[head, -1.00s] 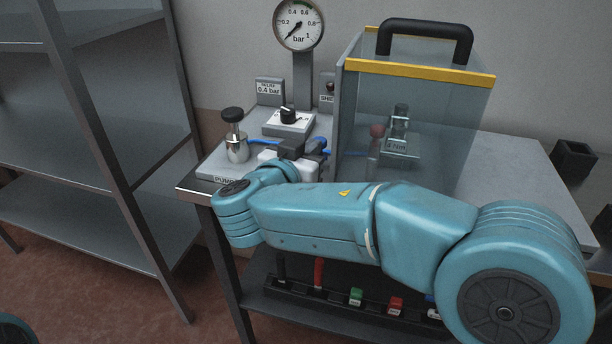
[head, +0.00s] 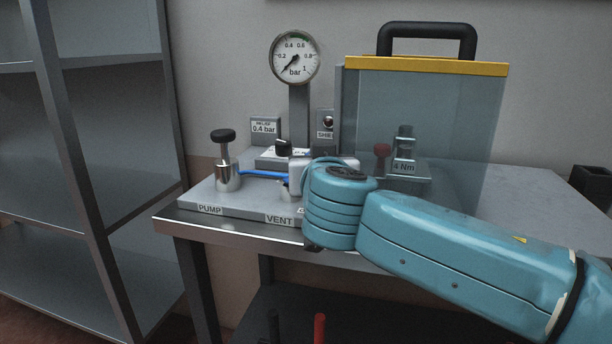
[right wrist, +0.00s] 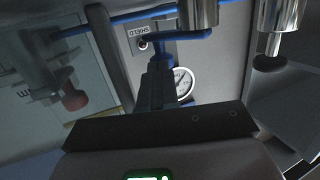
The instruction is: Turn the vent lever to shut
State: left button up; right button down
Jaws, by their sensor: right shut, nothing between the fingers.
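The VENT label (head: 279,219) is on the front edge of the grey panel in the head view. Behind it my right gripper (head: 310,177) hides most of the vent valve. In the right wrist view, turned upside down, a blue lever-like bar (right wrist: 183,36) sits at the end of a chrome post (right wrist: 199,10). The shut, empty fingers of my right gripper (right wrist: 159,75) are close to this bar; I cannot tell whether they touch it. My left gripper is not in view.
The chrome pump with black knob (head: 225,160) stands left of the vent. A gauge (head: 295,57) reads near zero. A clear shield box with yellow rim and black handle (head: 426,68) stands right. A metal shelf (head: 105,150) is at left. The table's right side is mostly clear.

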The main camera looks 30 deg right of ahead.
jog(key=shift+d, duration=0.15)
jog(key=shift+r, duration=0.1)
jog(key=shift+s, duration=0.1)
dwell(0.4)
jog(key=v, duration=1.6)
jog(key=shift+p, duration=0.35)
